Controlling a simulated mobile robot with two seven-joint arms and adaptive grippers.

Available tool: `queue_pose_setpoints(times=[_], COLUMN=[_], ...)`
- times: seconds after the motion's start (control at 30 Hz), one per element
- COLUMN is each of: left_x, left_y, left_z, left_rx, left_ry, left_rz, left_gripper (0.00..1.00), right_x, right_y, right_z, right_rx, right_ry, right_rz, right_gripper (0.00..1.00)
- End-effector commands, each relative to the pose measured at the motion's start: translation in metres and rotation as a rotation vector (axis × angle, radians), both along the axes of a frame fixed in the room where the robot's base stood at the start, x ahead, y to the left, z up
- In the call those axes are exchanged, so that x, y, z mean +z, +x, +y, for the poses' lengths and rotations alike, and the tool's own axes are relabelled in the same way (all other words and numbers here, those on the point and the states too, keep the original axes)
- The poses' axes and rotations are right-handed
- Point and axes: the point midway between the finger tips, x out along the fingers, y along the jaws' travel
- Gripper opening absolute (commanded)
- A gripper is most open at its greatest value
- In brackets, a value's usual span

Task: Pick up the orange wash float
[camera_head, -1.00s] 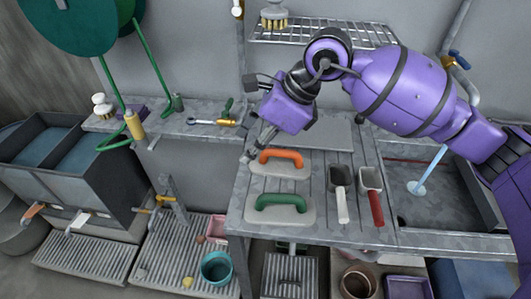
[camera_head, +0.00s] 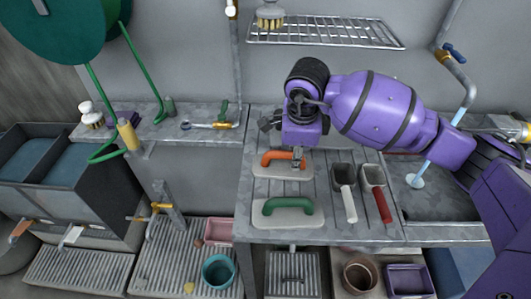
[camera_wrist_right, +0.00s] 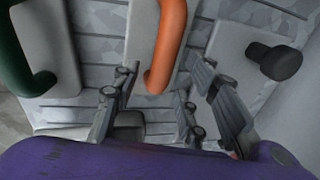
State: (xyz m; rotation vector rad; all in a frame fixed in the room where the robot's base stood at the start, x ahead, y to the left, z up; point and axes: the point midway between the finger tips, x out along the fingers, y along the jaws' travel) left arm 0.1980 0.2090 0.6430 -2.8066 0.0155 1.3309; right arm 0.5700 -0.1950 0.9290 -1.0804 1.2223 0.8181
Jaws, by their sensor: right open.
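The orange wash float, with an arched orange handle (camera_head: 272,157) on a pale flat plate (camera_head: 268,172), lies on the slatted grey bench. My right gripper (camera_head: 299,158) is at the right end of its handle, pointing down. In the right wrist view the open fingers (camera_wrist_right: 165,105) stand on either side of the orange handle (camera_wrist_right: 166,40), close to it. Contact cannot be told. Part of the handle's right end is hidden by the gripper in the head view. A green-handled float (camera_head: 288,208) lies in front of it. My left gripper is out of view.
Two scoops, one with a white handle (camera_head: 350,207) and one with a red handle (camera_head: 382,206), lie to the right. A dark knob (camera_wrist_right: 275,61) shows near the fingers in the wrist view. A sink (camera_head: 440,200) is at the right. A wire shelf (camera_head: 340,33) hangs above.

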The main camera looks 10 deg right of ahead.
Motion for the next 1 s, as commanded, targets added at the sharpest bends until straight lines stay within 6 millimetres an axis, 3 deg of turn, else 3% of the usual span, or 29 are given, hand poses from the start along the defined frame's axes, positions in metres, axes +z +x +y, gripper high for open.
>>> queue_pose_setpoints(times=[0.1,0.33,0.63,1.0], left_x=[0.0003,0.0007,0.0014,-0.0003], left_y=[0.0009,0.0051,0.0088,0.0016], left_z=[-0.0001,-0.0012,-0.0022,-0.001], left_rx=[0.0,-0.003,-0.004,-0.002], left_ry=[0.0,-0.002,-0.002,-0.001], left_rz=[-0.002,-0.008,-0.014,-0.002], left_gripper=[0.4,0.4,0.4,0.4], right_x=[-0.0108,-0.0124,-0.0121,-0.0109], right_y=[0.0007,0.0011,0.0009,0.0011], right_z=[-0.0012,-0.0011,-0.001,-0.001], right_rx=[-0.001,0.0,0.0,0.0], right_ry=[-0.001,-0.001,0.0,0.0], right_rz=[0.003,0.003,0.002,0.002], right_gripper=[0.4,0.4,0.01,0.0])
